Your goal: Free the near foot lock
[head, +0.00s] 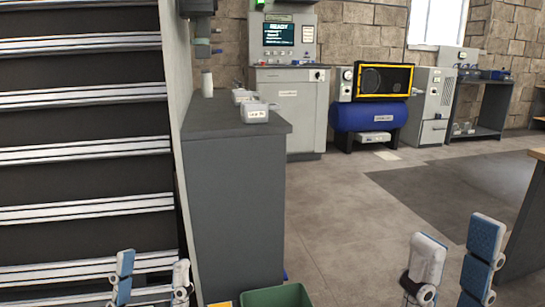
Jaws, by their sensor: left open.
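I cannot pick out a foot lock in the head view. A tall dark structure with several pale horizontal rails (80,98) fills the left side. My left gripper (152,278) is at the bottom left, in front of the lower rails, with its two blue-and-white fingers apart and nothing between them. My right gripper (455,258) is at the bottom right over the floor, its fingers apart and empty. The lower parts of both grippers are cut off by the bottom edge.
A grey counter (235,210) stands right of the rails, with small labelled boxes (255,115) on top. A green bin (277,297) is at its foot. A READY-screen machine (280,35) and blue tank (368,117) stand behind. The middle floor is clear; a table edge (530,215) is right.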

